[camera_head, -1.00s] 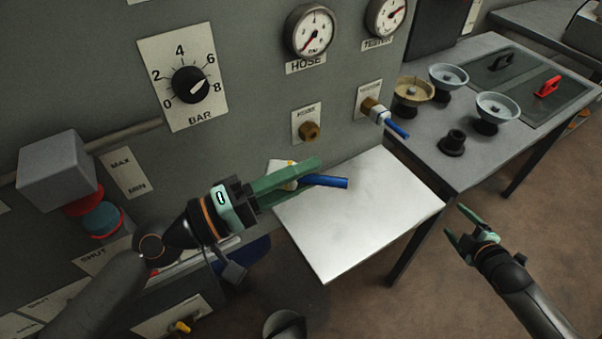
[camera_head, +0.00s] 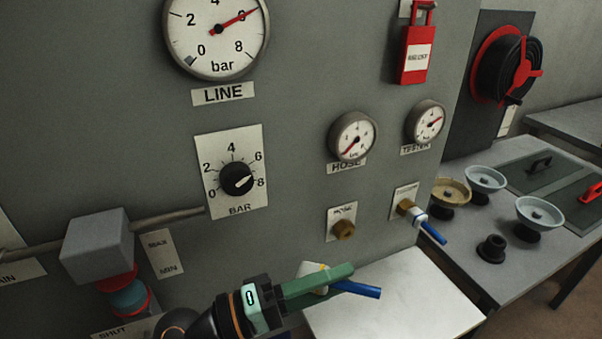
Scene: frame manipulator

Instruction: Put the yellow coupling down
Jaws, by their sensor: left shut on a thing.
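My left gripper (camera_head: 330,279) comes in at the bottom middle, its green fingers shut on the yellow coupling (camera_head: 313,268). Only the coupling's pale body and a little yellow show behind the fingers. Its short blue hose end (camera_head: 358,289) sticks out to the right past the fingers. In the picture the coupling overlaps the upper left part of the white shelf (camera_head: 410,300). I cannot tell whether it touches the shelf. My right gripper is out of view.
The shelf's visible top is bare. Above it are an empty brass fitting (camera_head: 344,230) and another brass fitting (camera_head: 405,206) bearing a white-and-blue coupling (camera_head: 419,217). A side table (camera_head: 470,250) at right holds several bowl-topped stands and a black part (camera_head: 491,249).

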